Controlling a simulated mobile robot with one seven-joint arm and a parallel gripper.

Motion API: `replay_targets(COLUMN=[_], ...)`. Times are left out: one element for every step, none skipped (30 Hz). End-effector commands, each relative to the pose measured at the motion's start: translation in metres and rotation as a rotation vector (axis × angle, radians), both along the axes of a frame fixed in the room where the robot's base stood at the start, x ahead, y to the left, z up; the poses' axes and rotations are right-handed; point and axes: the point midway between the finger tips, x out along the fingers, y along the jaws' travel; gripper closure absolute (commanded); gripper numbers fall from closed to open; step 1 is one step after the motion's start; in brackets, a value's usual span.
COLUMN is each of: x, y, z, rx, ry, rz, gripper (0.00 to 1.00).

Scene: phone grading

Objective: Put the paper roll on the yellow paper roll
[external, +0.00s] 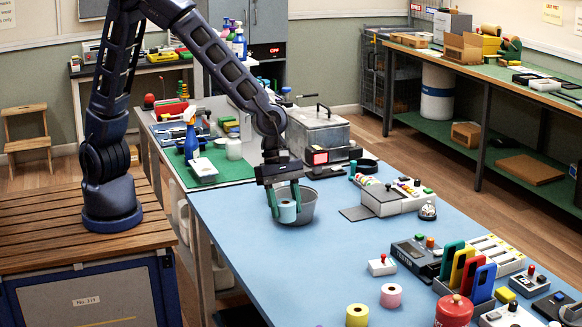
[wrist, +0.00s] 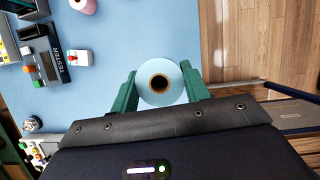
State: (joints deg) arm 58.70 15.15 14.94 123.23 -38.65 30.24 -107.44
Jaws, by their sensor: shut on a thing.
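A light blue paper roll (external: 287,211) is held upright between the green fingers of my gripper (external: 285,203), which is shut on it. In the wrist view, the light blue roll (wrist: 160,72) faces me end-on with its dark core hole, with one finger of my gripper (wrist: 160,88) on each side. In the external view the roll overlaps a grey bucket; its height above the table is hard to tell. The yellow paper roll (external: 357,316) stands at the front of the blue table, apart from my gripper. It is out of the wrist view.
A pink roll (external: 391,295) stands beside the yellow one. The grey bucket (external: 307,209) is close by my gripper. A red-button box (external: 382,266), a tester (external: 416,258) and a red canister (external: 453,312) stand to the right. The blue table (external: 305,265) is clear between the bucket and rolls.

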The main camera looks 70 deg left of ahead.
Motion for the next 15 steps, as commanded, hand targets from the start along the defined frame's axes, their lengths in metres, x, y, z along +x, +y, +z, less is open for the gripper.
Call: replay_targets(x=[0.001,0.002,0.004,0.006,0.009,0.013,0.017,0.022,0.028,0.033,0.037,0.044,0.048,0.052,0.057], y=[-0.002,-0.004,-0.007,-0.011,-0.016,-0.025,-0.033,-0.042,-0.055,-0.066,-0.077,-0.092,-0.104,-0.115,-0.130], z=[0.004,0.006,0.008,0.010,0.011,0.013,0.015,0.018,0.020,0.022,0.024,0.028,0.030,0.032,0.035], rx=[-0.001,-0.001,-0.001,-0.001,-0.001,-0.001,-0.002,-0.002,-0.003,-0.003,-0.003,-0.004,-0.004,-0.004,-0.003], ry=[-0.001,-0.001,0.000,0.001,0.000,0.001,0.001,0.002,0.003,0.003,0.004,0.003,0.004,0.005,0.003], rz=[-0.001,0.001,0.003,0.004,0.006,0.010,0.015,0.019,0.027,0.030,0.035,0.043,0.050,0.054,0.061], gripper=[0.77,0.77,0.77,0.77,0.77,0.77,0.77,0.77,0.77,0.77,0.77,0.77,0.77,0.77,0.77])
